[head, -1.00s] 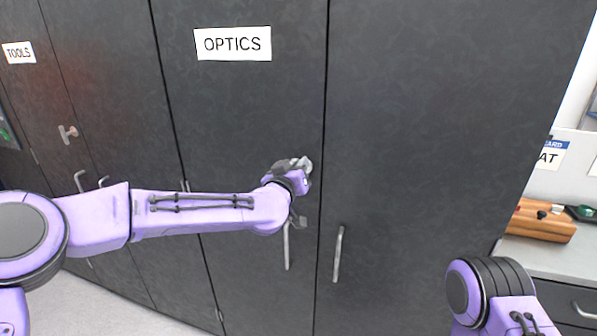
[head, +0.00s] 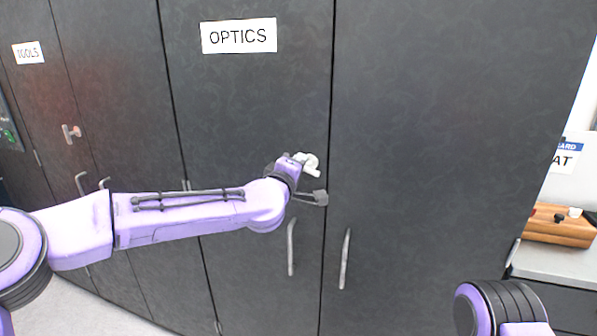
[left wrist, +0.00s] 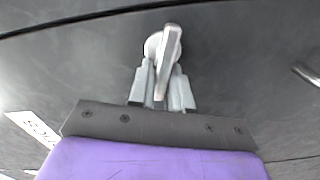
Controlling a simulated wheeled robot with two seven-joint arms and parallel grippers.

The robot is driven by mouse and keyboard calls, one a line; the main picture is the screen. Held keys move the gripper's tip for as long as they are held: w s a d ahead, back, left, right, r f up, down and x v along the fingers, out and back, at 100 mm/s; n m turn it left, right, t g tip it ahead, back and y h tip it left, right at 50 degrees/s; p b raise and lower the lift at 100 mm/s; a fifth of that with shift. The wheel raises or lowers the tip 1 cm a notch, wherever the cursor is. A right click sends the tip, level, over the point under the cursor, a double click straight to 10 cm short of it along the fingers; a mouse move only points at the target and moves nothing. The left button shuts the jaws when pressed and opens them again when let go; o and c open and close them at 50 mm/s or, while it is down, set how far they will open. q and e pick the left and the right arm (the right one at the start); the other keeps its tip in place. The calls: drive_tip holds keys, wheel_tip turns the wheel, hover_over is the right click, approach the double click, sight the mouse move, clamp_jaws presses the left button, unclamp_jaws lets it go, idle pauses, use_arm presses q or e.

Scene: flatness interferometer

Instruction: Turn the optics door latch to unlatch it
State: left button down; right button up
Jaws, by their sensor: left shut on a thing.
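The optics door (head: 255,110) is dark grey and carries a white OPTICS label (head: 238,36); it looks closed. My left gripper (head: 309,164) is at the door's right edge. In the left wrist view, the latch (left wrist: 168,45) has a round pale base and a straight lever that runs down between the fingers of my left gripper (left wrist: 162,80). The gripper is shut on the lever. In the head view the gripper hides most of the latch. My right gripper is out of view; only part of my right arm shows at the bottom right.
Vertical handles, one on the optics door (head: 291,246) and one on the door to its right (head: 344,258), stand below my left gripper. A TOOLS door with its own latch (head: 71,133) is at the left. A counter with a wooden box (head: 560,232) is at the right.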

use_arm(q)
drive_tip(key=shift+a+f+n+b, duration=0.15)
drive_tip(key=shift+n+b, duration=0.25)
drive_tip(key=shift+n, duration=0.3)
drive_tip(key=shift+d+f+n+b, duration=0.15)
drive_tip(key=shift+n+b, duration=0.2)
drive_tip(key=shift+n, duration=0.35)
drive_tip(key=shift+a, duration=0.1)
drive_tip(key=c, duration=1.1)
unclamp_jaws()
drive_tip(key=shift+c, duration=0.2)
drive_tip(key=b+v, duration=0.3)
drive_tip(key=v, duration=0.7)
drive_tip(key=shift+s, duration=0.25)
